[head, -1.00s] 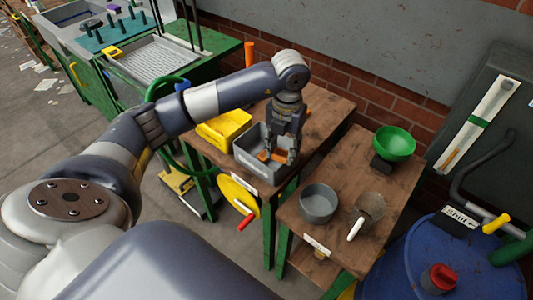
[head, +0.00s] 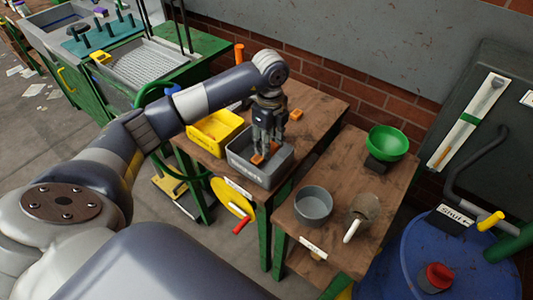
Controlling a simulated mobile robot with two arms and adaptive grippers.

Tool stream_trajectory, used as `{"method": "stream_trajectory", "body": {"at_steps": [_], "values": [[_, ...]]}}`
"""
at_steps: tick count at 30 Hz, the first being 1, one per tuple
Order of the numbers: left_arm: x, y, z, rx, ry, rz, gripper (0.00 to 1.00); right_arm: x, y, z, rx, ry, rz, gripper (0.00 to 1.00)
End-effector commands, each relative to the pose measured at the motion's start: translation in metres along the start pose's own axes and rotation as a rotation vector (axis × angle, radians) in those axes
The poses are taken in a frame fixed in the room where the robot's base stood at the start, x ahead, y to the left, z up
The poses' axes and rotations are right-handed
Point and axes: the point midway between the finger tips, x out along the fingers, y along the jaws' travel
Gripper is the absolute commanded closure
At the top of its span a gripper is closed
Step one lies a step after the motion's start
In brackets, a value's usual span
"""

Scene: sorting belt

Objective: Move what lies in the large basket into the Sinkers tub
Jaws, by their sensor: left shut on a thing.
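A grey rectangular tub (head: 272,177) stands on the wooden table, with lettering on its front too small to read surely; it may be the Sinkers tub. My left gripper (head: 264,150) points down into it, shut on an orange piece (head: 257,159) low inside the tub. The fingers hide part of the piece and the tub's inside. A round mesh basket (head: 367,206) with a white handle sits on the lower right table; whether it is the large basket I cannot tell, and its contents are unclear. My right gripper is not in view.
A yellow tub (head: 216,131) stands left of the grey one. An orange block (head: 296,114) lies on the table behind. A grey round pot (head: 313,206) and a green bowl (head: 387,143) stand on the right table. A blue drum (head: 435,250) is at lower right.

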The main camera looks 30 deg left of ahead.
Motion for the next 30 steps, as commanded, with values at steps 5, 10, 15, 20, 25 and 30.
{"method": "stream_trajectory", "body": {"at_steps": [5, 10, 15, 20, 25, 30], "values": [[0.018, 0.0, 0.0, 0.002, 0.001, -0.001, 0.85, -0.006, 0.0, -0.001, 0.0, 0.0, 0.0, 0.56], [0.035, 0.001, -0.001, 0.003, 0.001, 0.002, 0.85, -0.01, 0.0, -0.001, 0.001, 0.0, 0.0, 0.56], [0.056, 0.0, 0.0, 0.004, 0.001, 0.0, 0.85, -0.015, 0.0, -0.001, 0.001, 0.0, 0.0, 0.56], [0.057, -0.001, 0.0, 0.004, 0.0, -0.003, 0.85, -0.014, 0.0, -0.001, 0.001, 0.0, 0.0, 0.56], [0.061, 0.0, 0.0, 0.004, 0.0, -0.002, 0.85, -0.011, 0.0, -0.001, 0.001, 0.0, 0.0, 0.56], [0.066, 0.0, 0.0, 0.004, 0.0, -0.002, 0.85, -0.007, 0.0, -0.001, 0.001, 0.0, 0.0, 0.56]]}}
